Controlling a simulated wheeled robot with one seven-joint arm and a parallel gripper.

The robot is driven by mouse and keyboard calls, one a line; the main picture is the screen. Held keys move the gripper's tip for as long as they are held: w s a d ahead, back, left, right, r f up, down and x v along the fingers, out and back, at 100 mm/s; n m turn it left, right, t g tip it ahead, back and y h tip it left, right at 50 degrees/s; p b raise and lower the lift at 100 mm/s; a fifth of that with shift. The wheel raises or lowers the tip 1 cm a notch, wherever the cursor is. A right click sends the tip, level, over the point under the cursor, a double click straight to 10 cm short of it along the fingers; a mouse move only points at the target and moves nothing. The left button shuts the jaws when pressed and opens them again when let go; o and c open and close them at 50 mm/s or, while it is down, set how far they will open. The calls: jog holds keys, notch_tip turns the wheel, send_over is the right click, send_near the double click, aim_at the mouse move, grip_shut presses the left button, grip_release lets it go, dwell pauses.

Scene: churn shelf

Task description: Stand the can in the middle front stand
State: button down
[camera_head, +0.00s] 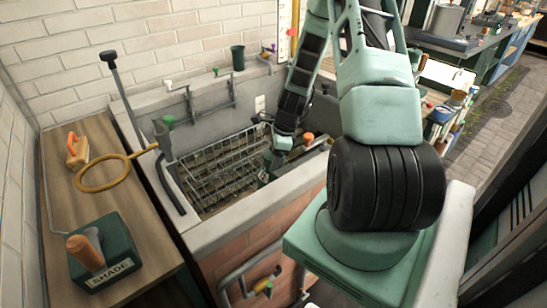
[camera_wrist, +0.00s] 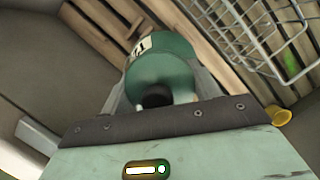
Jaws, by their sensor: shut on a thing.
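A green can (camera_wrist: 160,66) with a pale, dark-lettered label sits between the two fingers of my gripper (camera_wrist: 158,88) in the wrist view. My gripper is shut on it. A round dark part shows on the can's near end. In the head view my arm reaches down into the grey trough, and my gripper (camera_head: 265,174) is low beside the wire rack (camera_head: 225,165). The can cannot be made out there. I cannot tell which thing is the middle front stand; my arm covers part of the trough.
The wire basket also shows at the upper right of the wrist view (camera_wrist: 275,40), near wooden slats (camera_wrist: 225,45). A yellow funnel-like piece (camera_wrist: 279,115) lies right of my gripper. The wooden counter (camera_head: 125,210) holds a green "SHADE" box (camera_head: 105,250) and a yellow ring (camera_head: 103,188).

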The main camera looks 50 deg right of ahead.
jog(key=shift+f, duration=0.15)
jog(key=shift+c, duration=1.8)
grip_release()
jog(key=v, duration=1.2)
jog(key=w+a+r+n+g, duration=0.1)
jog(key=a+r+n, duration=0.2)
jog(key=a+n, duration=0.75)
jog(key=w+a+r+n+g, duration=0.1)
jog(key=a+r+n, duration=0.4)
jog(key=a, duration=1.1)
jog(key=s+a+r+n+h, duration=0.1)
jog(key=s+a+r+n, duration=0.1)
jog(key=s+a+n, duration=1.4)
jog(key=s+n, duration=0.1)
jog(key=n, duration=0.3)
jog(key=shift+r, duration=0.25)
jog(key=shift+w+a, duration=0.1)
